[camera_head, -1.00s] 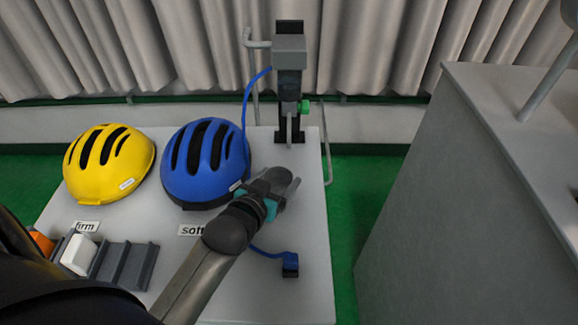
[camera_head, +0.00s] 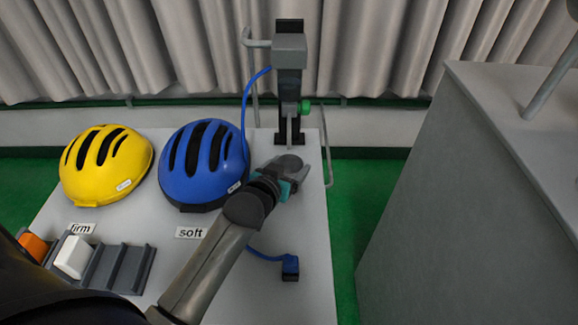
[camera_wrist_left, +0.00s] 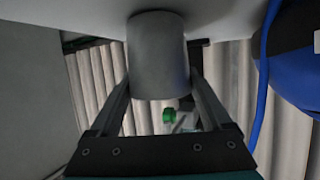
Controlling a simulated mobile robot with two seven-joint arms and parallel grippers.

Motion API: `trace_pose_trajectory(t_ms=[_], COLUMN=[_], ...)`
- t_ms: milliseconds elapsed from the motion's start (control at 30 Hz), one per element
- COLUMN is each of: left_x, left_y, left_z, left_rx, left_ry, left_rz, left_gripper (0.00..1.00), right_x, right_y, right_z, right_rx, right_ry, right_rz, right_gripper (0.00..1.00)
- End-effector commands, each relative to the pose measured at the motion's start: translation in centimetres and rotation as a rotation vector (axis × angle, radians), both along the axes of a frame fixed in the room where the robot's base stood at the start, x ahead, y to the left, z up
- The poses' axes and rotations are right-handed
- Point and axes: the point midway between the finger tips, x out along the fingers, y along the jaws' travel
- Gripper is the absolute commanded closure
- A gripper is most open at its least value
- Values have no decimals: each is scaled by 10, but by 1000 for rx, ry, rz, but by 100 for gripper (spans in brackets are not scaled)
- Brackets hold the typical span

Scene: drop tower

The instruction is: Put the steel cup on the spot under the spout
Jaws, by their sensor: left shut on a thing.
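The steel cup (camera_head: 289,163) is a plain grey cylinder. My left gripper (camera_head: 287,174) is shut on it, over the table just in front of the dark upright tower (camera_head: 291,85). In the left wrist view the cup (camera_wrist_left: 157,58) sits between the two fingers (camera_wrist_left: 160,88). A bent grey pipe (camera_head: 256,44) is at the tower's upper left; I cannot tell if it is the spout. The spot is not distinguishable, and the gap between cup and table is unclear. My right gripper is not in view.
A blue helmet (camera_head: 203,165) and a yellow helmet (camera_head: 105,165) stand left on the grey table (camera_head: 306,235). A blue hose (camera_head: 245,110) runs down from the tower. A green knob (camera_head: 304,106) is on the tower. A dark ribbed rack (camera_head: 122,268) is front left.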

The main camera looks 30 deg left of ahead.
Motion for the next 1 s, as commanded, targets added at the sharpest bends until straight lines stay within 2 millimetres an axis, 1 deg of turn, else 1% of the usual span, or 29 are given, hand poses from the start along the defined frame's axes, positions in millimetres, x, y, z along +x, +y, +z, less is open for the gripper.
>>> trace_pose_trajectory(t_ms=[100, 133, 267, 300, 500, 633, 767, 1000], left_x=[0, 0, 0, 0, 0, -2, -16, -55], left_y=[0, 0, 0, 0, 0, 0, -1, -3], left_z=[-3, -4, -3, -3, -3, 1, 6, 23], left_rx=[-1, 0, 0, 0, 0, 0, -1, -1], left_ry=[-1, 0, 0, 0, 0, 2, 3, 3], left_rz=[0, 0, 0, 0, 0, 0, 0, 1], left_gripper=[85, 17, 2, 0, 0, 0, 0, 0], right_x=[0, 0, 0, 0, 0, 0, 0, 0], right_y=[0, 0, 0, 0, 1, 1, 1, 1], right_z=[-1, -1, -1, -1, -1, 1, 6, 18], right_rx=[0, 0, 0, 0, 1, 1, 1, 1], right_ry=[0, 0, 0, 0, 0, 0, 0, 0], right_rz=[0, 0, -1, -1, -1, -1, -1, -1], right_gripper=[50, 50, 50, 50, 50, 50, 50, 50])
